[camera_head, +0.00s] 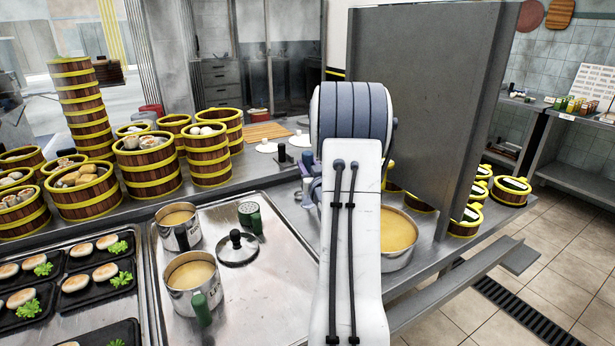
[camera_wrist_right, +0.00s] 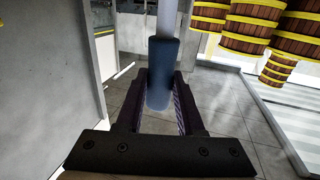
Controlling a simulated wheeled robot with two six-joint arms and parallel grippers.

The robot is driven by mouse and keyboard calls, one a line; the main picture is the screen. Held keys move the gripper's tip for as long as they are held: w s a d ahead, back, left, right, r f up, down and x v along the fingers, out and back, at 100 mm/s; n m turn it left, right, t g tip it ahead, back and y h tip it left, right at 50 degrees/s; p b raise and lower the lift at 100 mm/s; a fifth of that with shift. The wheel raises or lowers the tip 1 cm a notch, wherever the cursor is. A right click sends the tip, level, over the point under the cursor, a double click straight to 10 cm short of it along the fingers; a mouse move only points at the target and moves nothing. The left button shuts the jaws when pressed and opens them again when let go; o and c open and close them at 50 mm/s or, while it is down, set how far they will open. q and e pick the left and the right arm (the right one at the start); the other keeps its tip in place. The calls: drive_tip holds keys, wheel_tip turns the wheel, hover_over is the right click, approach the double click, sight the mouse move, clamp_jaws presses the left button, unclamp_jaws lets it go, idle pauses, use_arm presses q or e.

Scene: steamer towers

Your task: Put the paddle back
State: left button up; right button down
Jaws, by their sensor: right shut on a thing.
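The paddle (camera_wrist_right: 163,75) shows in the right wrist view as a blue-grey handle with a pale shaft running up out of the frame. My right gripper (camera_wrist_right: 161,92) is shut on this handle, with a dark finger on each side. The far end of the paddle is outside the wrist view. In the head view my white right arm hides most of the right gripper, and I cannot make out the paddle there. My left gripper is not in view.
Steamer stacks (camera_head: 87,110) stand at the left. A metal tray (camera_head: 270,290) holds mugs (camera_head: 193,280), a lid (camera_head: 237,248) and a shaker (camera_head: 249,215). A pot (camera_head: 398,235) sits beside my arm. A tall grey panel (camera_head: 430,90) stands behind it at right.

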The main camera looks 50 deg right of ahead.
drive_tip(key=shift+f, duration=0.95)
drive_tip(key=shift+s+a+f+b, duration=0.1)
drive_tip(key=shift+f+b, duration=0.1)
drive_tip(key=shift+b, duration=0.45)
wheel_tip(320, 180, down, 6)
drive_tip(key=b, duration=0.5)
drive_tip(key=shift+r+b, duration=0.25)
drive_tip(key=shift+b, duration=0.05)
drive_tip(key=shift+f+b, duration=0.5)
drive_tip(key=shift+c, duration=2.3)
unclamp_jaws()
